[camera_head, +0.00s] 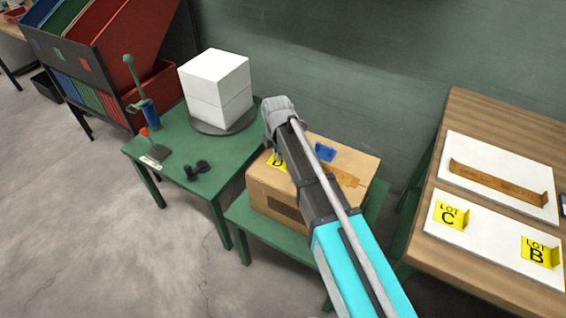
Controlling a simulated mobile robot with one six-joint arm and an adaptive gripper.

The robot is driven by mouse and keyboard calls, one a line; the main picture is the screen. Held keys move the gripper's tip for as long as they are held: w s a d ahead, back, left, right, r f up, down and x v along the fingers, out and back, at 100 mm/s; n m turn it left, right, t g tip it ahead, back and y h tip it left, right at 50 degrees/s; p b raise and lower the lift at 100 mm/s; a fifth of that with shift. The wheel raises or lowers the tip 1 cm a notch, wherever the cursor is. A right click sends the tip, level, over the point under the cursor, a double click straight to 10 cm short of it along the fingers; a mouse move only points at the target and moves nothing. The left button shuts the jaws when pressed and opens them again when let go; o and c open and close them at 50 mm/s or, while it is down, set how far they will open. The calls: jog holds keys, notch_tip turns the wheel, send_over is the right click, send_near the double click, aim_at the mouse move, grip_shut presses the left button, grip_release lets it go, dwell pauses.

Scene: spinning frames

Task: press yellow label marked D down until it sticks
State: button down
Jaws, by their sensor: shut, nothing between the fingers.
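The yellow label marked D (277,163) lies on the top of a cardboard box (272,198), near its left edge. My arm covers part of the box top and comes close to the label in the picture. My gripper (274,145) is shut and empty, at the end of the arm over the label's side of the box. Its fingertips are mostly hidden, and I cannot tell whether they touch the label. Whether the label lies fully flat is too small to tell.
The box stands on a low green table (270,236). A brown strip (338,174) and a blue object (325,152) lie on the box. A green table at left holds a white block (218,88). Labels C (447,216) and B (540,252) lie on a white board at right.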

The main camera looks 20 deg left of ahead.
dwell(0.6)
notch_tip(320, 180, up, 8)
jog(key=p, duration=0.8)
jog(key=shift+f, duration=0.1)
dwell(0.8)
